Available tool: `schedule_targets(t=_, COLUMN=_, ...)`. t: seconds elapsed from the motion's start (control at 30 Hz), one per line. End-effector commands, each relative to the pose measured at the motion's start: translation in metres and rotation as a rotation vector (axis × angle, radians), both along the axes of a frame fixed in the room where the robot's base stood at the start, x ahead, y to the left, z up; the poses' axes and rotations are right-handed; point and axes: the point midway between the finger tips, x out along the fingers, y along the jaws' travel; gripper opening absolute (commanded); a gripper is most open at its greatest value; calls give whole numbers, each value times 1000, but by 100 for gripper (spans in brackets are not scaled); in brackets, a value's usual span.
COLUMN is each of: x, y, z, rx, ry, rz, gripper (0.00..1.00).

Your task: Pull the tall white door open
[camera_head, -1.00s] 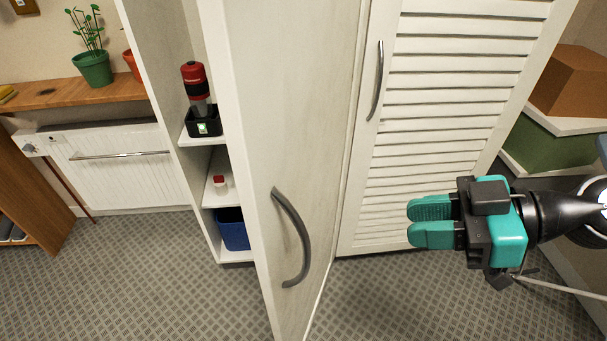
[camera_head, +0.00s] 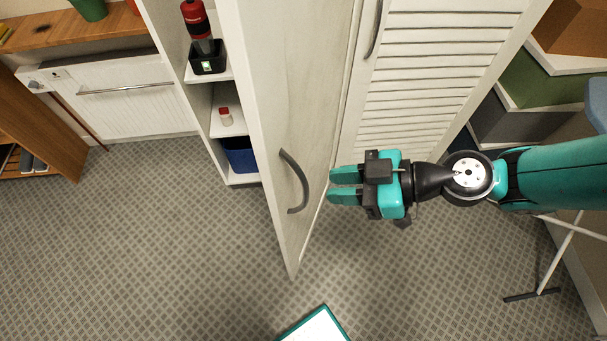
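The tall white door (camera_head: 285,95) stands in the middle of the head view, angled out toward me, with its bottom corner over the carpet. A curved grey handle (camera_head: 300,182) is on the face that I see. My gripper (camera_head: 330,186) points left, just right of the door's near edge, at about the handle's height in the picture. Its two teal fingers look close together, with nothing seen between them. The handle is to the left of the fingertips and apart from them. Whether the fingertips touch the door is hard to tell.
A louvred white door (camera_head: 435,80) with its own handle is behind my gripper. Open shelves (camera_head: 228,125) are left of the tall door. Stacked boxes (camera_head: 540,75) stand at the right, with a thin white stand (camera_head: 556,255) below. The patterned carpet (camera_head: 130,255) at front left is clear.

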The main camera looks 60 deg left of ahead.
Motion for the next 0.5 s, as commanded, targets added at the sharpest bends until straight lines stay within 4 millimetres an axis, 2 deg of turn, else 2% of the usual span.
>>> schedule_targets(t=0.03, x=-9, y=7, z=0, rx=-3, ry=1, rz=4, gripper=26)
schedule_targets(t=0.2, x=-30, y=27, z=-13, rx=-1, ry=1, rz=3, gripper=26)
schedule_targets(t=0.5, x=-45, y=42, z=-25, rx=0, ry=0, rz=-1, gripper=26)
